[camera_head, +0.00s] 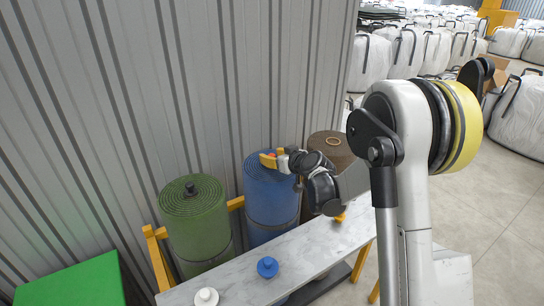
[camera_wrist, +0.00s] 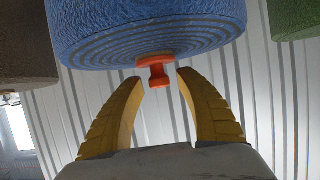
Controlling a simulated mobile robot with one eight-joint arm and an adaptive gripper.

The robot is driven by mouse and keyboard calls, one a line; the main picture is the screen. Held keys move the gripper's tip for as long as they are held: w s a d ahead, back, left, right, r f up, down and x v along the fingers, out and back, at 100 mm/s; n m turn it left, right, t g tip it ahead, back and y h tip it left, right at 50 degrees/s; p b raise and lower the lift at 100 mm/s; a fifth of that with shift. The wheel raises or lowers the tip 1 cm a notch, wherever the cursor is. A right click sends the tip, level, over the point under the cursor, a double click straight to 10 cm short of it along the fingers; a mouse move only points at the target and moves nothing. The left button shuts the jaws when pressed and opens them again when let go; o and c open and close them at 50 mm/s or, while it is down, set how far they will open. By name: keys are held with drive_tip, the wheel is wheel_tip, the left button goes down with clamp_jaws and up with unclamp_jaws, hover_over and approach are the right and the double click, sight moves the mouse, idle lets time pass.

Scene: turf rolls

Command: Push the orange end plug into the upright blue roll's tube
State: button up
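The blue roll (camera_head: 270,195) stands upright between a green roll and a brown roll. In the wrist view its spiral end face (camera_wrist: 150,42) fills the top. The orange end plug (camera_wrist: 158,71) is at that face, its wide flange close to or against the roll and its narrow stem toward me. I cannot tell how deep it sits; the tube's mouth is hidden. My gripper (camera_wrist: 160,80) is open, one yellow finger on each side of the plug, with visible gaps. In the head view my gripper (camera_head: 270,158) is at the blue roll's top.
The green roll (camera_head: 195,228) has a dark plug (camera_head: 191,189) in its top. The brown roll (camera_head: 331,148) shows an open tube. A white plug (camera_head: 206,297) and a blue plug (camera_head: 268,267) sit on the marble bench (camera_head: 310,246). A corrugated wall (camera_head: 180,90) stands close behind the rolls.

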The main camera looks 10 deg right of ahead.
drive_tip(key=shift+s, duration=0.1)
drive_tip(key=v, duration=1.2)
drive_tip(key=shift+r, duration=0.1)
drive_tip(key=s+a+r+m+g, duration=0.1)
drive_tip(key=s+a+r+g, duration=0.15)
drive_tip(key=s, duration=0.35)
drive_tip(key=s+a+r+g, duration=0.1)
drive_tip(key=s+a, duration=0.2)
drive_tip(key=s, duration=0.4)
drive_tip(key=s+d+f+m+g+h, duration=0.1)
drive_tip(key=s+h, duration=0.3)
drive_tip(key=s, duration=1.4)
drive_tip(key=shift+d+f+m+g, duration=0.25)
drive_tip(key=shift+d+m+g, duration=0.25)
drive_tip(key=shift+m+g, duration=0.3)
